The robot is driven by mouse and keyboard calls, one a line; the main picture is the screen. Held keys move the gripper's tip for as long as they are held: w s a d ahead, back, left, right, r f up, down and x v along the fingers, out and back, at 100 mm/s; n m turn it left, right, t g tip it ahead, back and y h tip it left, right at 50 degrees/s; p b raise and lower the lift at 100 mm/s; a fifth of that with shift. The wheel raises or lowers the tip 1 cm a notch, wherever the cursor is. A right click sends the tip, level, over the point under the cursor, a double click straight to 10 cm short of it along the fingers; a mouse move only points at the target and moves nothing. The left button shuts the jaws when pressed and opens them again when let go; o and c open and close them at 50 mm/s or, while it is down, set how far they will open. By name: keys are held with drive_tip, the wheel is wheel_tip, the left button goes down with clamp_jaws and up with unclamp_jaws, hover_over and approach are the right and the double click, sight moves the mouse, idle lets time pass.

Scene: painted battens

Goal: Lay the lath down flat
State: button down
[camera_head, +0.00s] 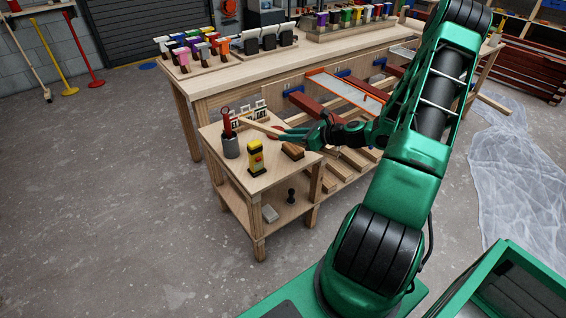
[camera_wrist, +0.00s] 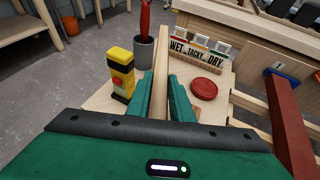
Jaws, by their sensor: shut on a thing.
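The lath is a thin pale wooden stick (camera_head: 258,126). My gripper (camera_head: 284,134) has its green jaws shut on one end of it, over the small wooden table (camera_head: 279,192). The lath sticks out to the left of the jaws in the head view, towards the grey cup. In the wrist view the lath (camera_wrist: 161,66) runs away from me between the two fingers (camera_wrist: 162,92). I cannot tell its exact tilt or whether it touches the tabletop. Its held end is hidden by the jaws.
On the small table stand a grey cup (camera_wrist: 144,53) with a red-handled tool, a yellow device (camera_wrist: 121,72), a WET/TACKY/DRY rack (camera_wrist: 196,51), a red disc (camera_wrist: 207,89) and a brush (camera_head: 292,151). A long workbench (camera_head: 190,82) stands behind. Open floor lies to the left.

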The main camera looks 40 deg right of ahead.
sight(288, 168)
wheel_tip(288, 168, down, 14)
drive_tip(key=shift+a+r, duration=0.15)
idle(0.5)
drive_tip(key=c, duration=1.8)
unclamp_jaws()
drive_tip(key=shift+c, duration=0.2)
